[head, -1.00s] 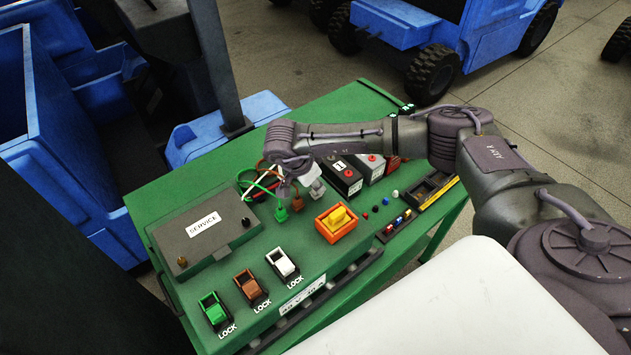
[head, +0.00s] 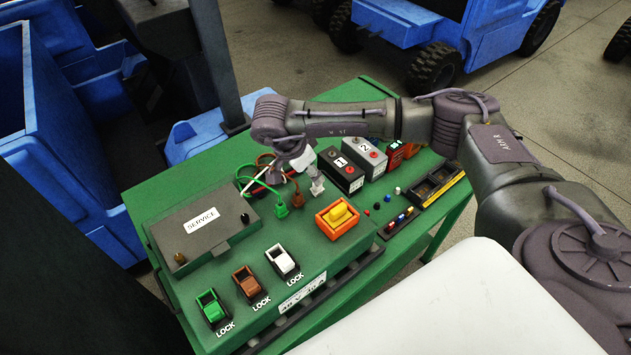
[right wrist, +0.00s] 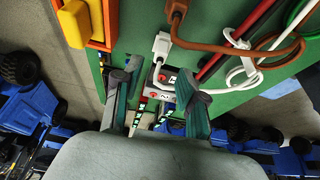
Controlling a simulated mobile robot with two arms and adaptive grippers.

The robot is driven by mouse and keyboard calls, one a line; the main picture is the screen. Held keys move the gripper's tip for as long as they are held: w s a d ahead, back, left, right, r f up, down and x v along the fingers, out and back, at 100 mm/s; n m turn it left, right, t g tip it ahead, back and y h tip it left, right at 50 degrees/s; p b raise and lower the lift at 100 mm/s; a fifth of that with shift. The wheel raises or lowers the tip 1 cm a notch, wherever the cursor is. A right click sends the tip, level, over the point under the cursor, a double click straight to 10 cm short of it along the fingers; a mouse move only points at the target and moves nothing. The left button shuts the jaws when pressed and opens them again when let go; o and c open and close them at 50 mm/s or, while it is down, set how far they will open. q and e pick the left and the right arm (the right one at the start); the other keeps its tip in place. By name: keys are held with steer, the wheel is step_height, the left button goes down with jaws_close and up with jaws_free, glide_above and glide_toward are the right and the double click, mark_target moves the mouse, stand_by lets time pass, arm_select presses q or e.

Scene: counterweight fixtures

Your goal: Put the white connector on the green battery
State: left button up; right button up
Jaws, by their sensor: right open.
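The white connector (head: 317,186) stands on the green bench top, right of the green and brown connectors; it also shows with its white cable in the right wrist view (right wrist: 161,46). My right gripper (head: 302,164) is above and behind it in the head view, partly hidden by its own wrist. In the right wrist view the two fingers (right wrist: 158,72) are apart, with the connector just beyond the tips, not gripped. My left gripper is not in view.
Green, brown and white LOCK sockets (head: 246,283) line the front. A SERVICE box (head: 203,232) is at left. Small parts and a black tray (head: 437,184) lie at right. Loose cables run behind the connectors.

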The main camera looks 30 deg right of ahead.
steer(key=b+v, duration=0.2)
steer(key=v, duration=0.5)
